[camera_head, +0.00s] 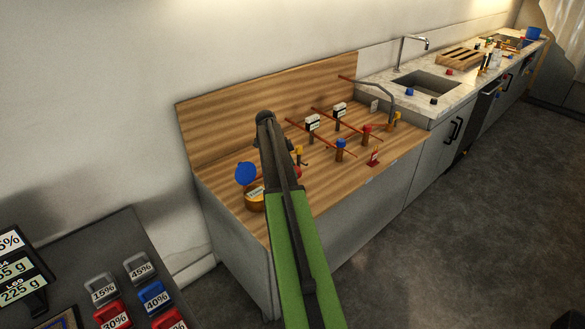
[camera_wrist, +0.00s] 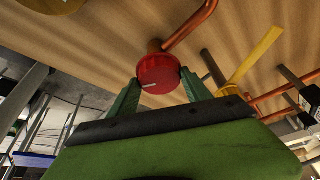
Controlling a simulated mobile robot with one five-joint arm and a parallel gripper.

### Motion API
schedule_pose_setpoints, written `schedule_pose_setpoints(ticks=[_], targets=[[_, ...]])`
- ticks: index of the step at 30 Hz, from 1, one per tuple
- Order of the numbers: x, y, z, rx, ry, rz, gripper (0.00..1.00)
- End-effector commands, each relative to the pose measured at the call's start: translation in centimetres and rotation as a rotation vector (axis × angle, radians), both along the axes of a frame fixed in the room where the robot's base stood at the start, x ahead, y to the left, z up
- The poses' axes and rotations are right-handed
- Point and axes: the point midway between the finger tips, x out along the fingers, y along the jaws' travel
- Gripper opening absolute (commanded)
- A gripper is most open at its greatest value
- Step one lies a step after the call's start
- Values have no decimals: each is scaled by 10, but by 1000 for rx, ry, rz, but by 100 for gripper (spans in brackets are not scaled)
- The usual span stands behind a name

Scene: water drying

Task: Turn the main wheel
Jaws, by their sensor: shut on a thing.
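In the wrist view a round red wheel (camera_wrist: 158,72) with a white mark on its face sits on the end of a copper pipe (camera_wrist: 190,27). The two green fingers of my gripper (camera_wrist: 160,80) are shut on the wheel, one on each side. In the head view my green and black arm reaches over the wooden worktop and hides most of the wheel. Only a small red part (camera_head: 297,172) shows at the right edge of the arm.
A yellow lever (camera_wrist: 256,55) stands close right of the wheel in the wrist view. In the head view, a blue disc (camera_head: 246,174), a labelled round gauge (camera_head: 255,199), copper pipes and a blue knob (camera_head: 340,144) surround my arm. A sink (camera_head: 427,86) lies beyond.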

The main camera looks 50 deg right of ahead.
Motion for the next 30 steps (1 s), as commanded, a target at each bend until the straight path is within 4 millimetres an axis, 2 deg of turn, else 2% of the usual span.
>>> schedule_pose_setpoints(ticks=[16, 17, 18, 21, 30], targets=[[-2, 0, 0, 2, 1, -26, 16], [-2, 0, 0, 2, 1, -26, 61], [-2, 0, 0, 2, 1, -25, 66], [-1, 0, 0, 2, 1, -25, 79], [-1, 0, 1, 2, 0, -23, 79]])
